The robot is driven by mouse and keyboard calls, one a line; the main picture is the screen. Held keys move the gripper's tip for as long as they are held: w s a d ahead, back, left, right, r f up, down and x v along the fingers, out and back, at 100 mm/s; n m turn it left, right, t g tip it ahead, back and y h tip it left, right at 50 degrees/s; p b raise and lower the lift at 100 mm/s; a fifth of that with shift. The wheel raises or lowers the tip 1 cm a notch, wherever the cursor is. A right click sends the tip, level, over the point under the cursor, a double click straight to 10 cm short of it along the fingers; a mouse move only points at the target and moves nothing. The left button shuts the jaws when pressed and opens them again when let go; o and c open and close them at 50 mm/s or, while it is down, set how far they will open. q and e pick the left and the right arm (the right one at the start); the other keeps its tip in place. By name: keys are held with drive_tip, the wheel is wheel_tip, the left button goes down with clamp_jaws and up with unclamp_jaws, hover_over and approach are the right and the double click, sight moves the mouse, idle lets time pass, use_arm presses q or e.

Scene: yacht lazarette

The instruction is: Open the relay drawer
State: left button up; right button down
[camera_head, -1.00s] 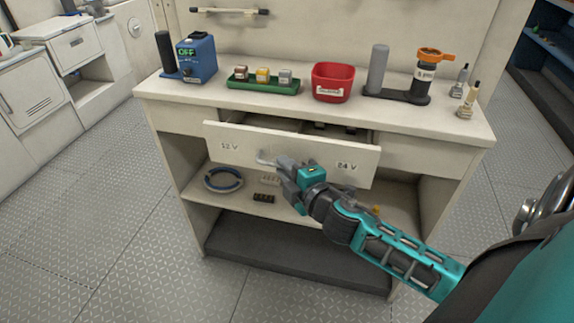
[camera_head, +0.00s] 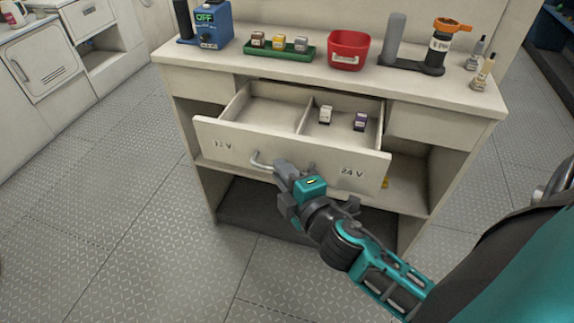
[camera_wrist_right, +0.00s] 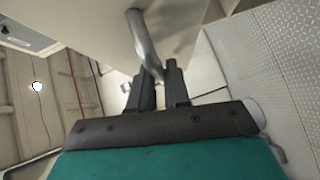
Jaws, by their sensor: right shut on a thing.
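The relay drawer (camera_head: 240,148) is pulled out of the white bench, and its inside shows. Its front is marked 12 V on the left and 24 V on the right. A divider splits it; the left compartment looks empty, and the right one holds a white relay (camera_head: 325,114) and a purple relay (camera_head: 360,121). My right gripper (camera_head: 281,172) is shut on the grey drawer handle (camera_head: 260,162). In the right wrist view the handle (camera_wrist_right: 146,45) runs down between the fingers (camera_wrist_right: 160,88). My left gripper is not in view.
On the bench top (camera_head: 210,62) stand a blue OFF box (camera_head: 213,24), a green tray (camera_head: 262,52) with small relays, a red bin (camera_head: 349,50), a dark holder with an orange-topped bottle (camera_head: 441,45), and small bottles (camera_head: 480,72). The floor (camera_head: 130,190) in front is clear.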

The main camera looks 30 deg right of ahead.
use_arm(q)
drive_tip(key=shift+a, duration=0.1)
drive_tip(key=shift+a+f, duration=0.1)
use_arm(e)
drive_tip(key=c, duration=1.2)
unclamp_jaws()
drive_tip(key=shift+o, duration=0.2)
drive_tip(key=shift+s, duration=0.1)
use_arm(q)
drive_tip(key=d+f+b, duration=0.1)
drive_tip(key=b, duration=0.1)
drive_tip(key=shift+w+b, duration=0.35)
drive_tip(key=shift+b, duration=0.05)
use_arm(e)
drive_tip(key=s+a+r, duration=0.1)
drive_tip(key=s+r, duration=0.1)
drive_tip(key=s, duration=1)
drive_tip(key=shift+s, duration=0.3)
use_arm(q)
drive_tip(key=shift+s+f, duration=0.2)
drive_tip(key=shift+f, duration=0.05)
